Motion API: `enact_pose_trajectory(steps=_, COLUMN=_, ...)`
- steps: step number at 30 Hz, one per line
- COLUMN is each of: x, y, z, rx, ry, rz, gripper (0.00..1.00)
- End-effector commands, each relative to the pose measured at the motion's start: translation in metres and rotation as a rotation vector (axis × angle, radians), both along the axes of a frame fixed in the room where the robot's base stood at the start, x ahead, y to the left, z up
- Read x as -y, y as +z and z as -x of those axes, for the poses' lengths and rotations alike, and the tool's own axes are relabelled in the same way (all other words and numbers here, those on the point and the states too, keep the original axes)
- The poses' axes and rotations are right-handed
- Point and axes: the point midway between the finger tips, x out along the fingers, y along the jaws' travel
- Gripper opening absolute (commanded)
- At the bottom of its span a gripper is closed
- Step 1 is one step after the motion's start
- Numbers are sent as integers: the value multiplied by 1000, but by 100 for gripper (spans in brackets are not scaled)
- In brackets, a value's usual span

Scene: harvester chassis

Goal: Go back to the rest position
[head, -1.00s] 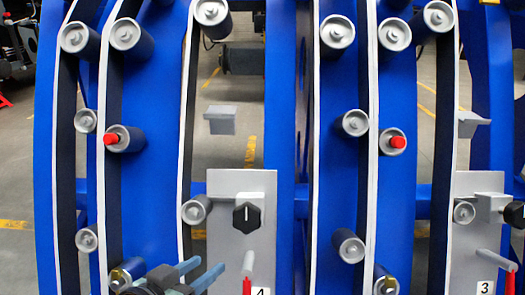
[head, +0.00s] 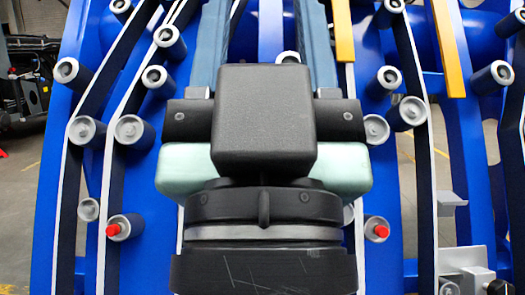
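My gripper (head: 264,30) is seen from behind in the middle of the head view, raised in front of the blue harvester chassis (head: 355,215). Its two blue-grey fingers point up and away and stand wide apart. Only chassis parts show between them, and nothing is seen held. The fingertips reach the top edge of the picture, so their ends are not clearly seen. The black wrist and pale green gripper body hide the middle of the chassis. I cannot tell how far the fingers are from the frame.
Grey rollers (head: 86,130) and white-edged belts (head: 70,190) line the chassis on both sides. Red-tipped rollers (head: 118,228) stick out lower down. Yellow bars (head: 448,50) show at the upper right. A grey bracket with a black knob (head: 500,287) is at the lower right.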

Motion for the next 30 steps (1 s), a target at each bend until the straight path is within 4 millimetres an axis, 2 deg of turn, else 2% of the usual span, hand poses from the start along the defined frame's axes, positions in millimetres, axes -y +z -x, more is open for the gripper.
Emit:
enact_pose_trajectory(steps=1, x=0, y=34, z=0, rx=-2, ry=1, rz=0, gripper=52)
enact_pose_trajectory(steps=18, x=-1, y=210, z=-1, rx=-5, ry=4, rz=-1, gripper=52)
enact_pose_trajectory(steps=24, x=-1, y=256, z=-1, rx=-5, ry=4, rz=-1, gripper=52)
enact_pose_trajectory(steps=30, x=-1, y=271, z=-1, rx=-5, ry=4, rz=-1, gripper=52)
